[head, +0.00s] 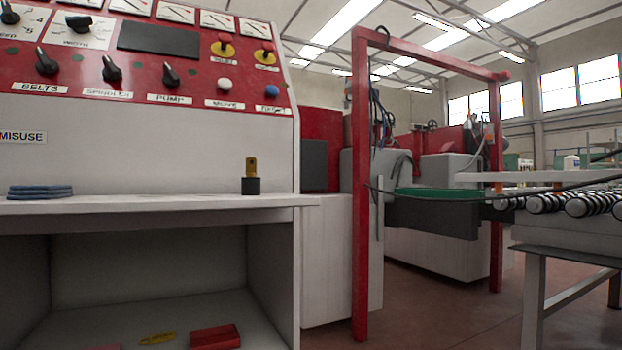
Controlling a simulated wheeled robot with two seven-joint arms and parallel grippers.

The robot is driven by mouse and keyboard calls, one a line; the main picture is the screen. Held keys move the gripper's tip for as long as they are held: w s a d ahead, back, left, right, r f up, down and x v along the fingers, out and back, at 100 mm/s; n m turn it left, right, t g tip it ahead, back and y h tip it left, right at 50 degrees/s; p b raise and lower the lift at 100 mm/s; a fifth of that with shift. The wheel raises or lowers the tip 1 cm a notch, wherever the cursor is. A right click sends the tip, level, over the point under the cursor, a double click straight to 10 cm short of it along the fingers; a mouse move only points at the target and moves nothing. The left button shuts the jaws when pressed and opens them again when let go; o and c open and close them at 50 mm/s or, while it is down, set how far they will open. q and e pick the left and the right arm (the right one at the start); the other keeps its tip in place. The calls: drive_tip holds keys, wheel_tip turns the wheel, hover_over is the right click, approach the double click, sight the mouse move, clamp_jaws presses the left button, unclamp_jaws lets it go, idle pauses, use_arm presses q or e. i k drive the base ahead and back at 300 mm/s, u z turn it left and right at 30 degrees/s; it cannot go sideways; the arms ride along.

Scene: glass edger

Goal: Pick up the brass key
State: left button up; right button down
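A brass-coloured flat piece with a small hole near its top, which looks like the brass key (251,166), stands upright in a short black cylindrical holder (251,186). Its lower end is hidden in the holder. The holder stands on the white ledge (130,204) below the red control panel, near the ledge's right end. Neither of my grippers is in the head view.
Folded blue cloths (40,191) lie on the ledge at the left. The open compartment below holds a yellow object (157,338) and a red box (214,337). The ledge between cloths and holder is clear. A red frame post (360,200) stands to the right.

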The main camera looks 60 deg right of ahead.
sight(251, 162)
drive_tip(key=z, duration=2.2)
